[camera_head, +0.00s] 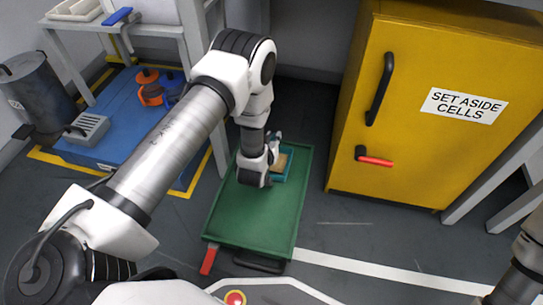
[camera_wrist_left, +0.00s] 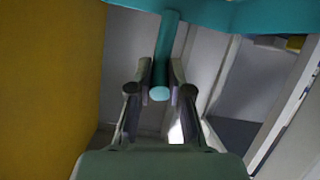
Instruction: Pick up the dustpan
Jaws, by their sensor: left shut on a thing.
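The teal dustpan (camera_head: 281,178) shows partly behind my left wrist in the head view, over the far end of a green tray. A tan patch shows on or in it; I cannot tell what that is. In the left wrist view its round teal handle (camera_wrist_left: 164,62) runs down between the two fingers, and its wider teal pan fills the top edge. My left gripper (camera_wrist_left: 160,80) is shut on the handle. In the head view the left gripper (camera_head: 274,146) is mostly hidden by its own wrist. My right gripper is out of view.
The green tray (camera_head: 262,222) is otherwise bare, with a red-gripped lever (camera_head: 208,262) at its near end. A yellow cabinet (camera_head: 400,80) labelled "SET ASIDE CELLS" stands close on the right. A blue platform (camera_head: 130,110) and a grey bin (camera_head: 38,90) are on the left.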

